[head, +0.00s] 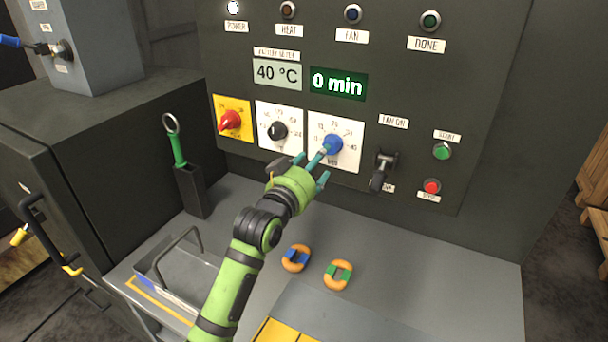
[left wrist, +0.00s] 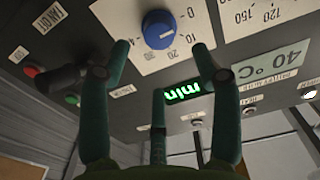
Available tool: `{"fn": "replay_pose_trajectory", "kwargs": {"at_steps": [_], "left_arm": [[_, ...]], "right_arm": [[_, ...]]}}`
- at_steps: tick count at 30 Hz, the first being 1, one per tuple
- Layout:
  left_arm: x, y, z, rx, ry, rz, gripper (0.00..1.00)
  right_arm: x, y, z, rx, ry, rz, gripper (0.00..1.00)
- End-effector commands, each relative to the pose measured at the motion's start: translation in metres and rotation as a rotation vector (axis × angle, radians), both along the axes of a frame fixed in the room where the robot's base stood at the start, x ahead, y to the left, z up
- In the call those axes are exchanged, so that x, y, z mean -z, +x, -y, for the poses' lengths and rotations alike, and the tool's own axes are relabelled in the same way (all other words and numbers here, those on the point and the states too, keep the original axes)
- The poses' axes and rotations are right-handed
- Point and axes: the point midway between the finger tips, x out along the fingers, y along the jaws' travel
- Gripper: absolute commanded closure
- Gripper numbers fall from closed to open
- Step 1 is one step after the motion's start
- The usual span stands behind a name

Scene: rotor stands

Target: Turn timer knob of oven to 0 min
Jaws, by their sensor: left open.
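The blue timer knob (head: 332,145) sits on a white dial plate (head: 350,130) on the dark oven panel. The green display (head: 338,84) above it reads "0 min". My left gripper (head: 322,165) is in front of the knob and slightly below it. In the left wrist view, the panel appears upside down, and the blue knob (left wrist: 158,30) shows ahead between the fingers of my left gripper (left wrist: 168,58). The fingers are spread open and hold nothing. In the head view they overlap the knob's lower left; whether they touch it I cannot tell. My right gripper is not in view.
A black knob (head: 278,131) and a red switch (head: 230,121) sit left of the timer. A black lever (head: 382,170), green button (head: 442,151) and red button (head: 432,186) are to its right. Two orange-rimmed rotors (head: 338,274) lie on the grey table below.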

Motion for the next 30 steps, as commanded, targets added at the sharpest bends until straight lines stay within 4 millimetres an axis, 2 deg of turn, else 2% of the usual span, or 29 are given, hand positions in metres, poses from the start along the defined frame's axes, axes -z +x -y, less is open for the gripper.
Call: {"fn": "replay_pose_trajectory", "kwargs": {"at_steps": [3,9,14,23,26,29,30], "left_arm": [[0.0,-0.02,-0.009,-0.001,0.0,0.002,0.36],[0.0,-0.043,-0.018,-0.001,-0.001,0.002,0.36],[-0.001,-0.05,-0.021,-0.001,-0.001,0.002,0.36],[0.0,-0.05,-0.021,-0.001,0.0,0.001,0.36],[0.012,-0.055,-0.024,-0.007,0.007,-0.028,0.36],[0.047,-0.07,-0.035,-0.025,0.034,-0.118,0.36],[0.068,-0.08,-0.041,-0.035,0.051,-0.175,0.36]], "right_arm": [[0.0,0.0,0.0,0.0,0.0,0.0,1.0],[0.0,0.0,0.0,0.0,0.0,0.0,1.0],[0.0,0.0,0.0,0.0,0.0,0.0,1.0],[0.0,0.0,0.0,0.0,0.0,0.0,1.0],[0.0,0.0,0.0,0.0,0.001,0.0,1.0],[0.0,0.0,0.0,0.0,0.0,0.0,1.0],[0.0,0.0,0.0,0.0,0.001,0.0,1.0]]}}
